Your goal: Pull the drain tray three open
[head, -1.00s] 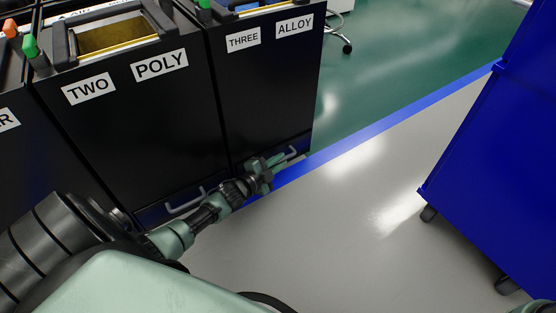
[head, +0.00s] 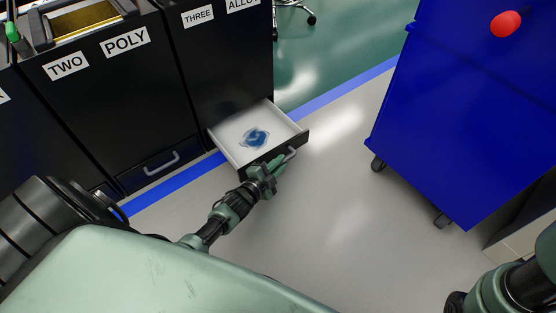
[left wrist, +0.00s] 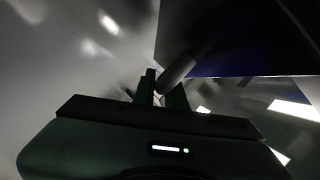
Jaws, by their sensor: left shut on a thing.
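The drain tray three (head: 231,143) stands pulled out of the base of the black cabinet (head: 232,75) labelled THREE and ALLOY. It has a white inside, a dark front and a grey bar handle (head: 291,153). A blue and white patch (head: 255,138) lies on its floor. My left gripper (head: 277,163) is at the front of the tray, shut on the handle. In the left wrist view, its fingers (left wrist: 160,97) are dark around a bar-shaped part (left wrist: 177,73). My right gripper is out of frame; only part of my right arm shows at the lower right.
The tray under the TWO POLY cabinet (head: 120,95) is shut, with its own handle (head: 162,163). A blue wheeled cabinet (head: 440,110) with a red knob (head: 506,24) stands to the right. The grey floor (head: 330,200) between is clear.

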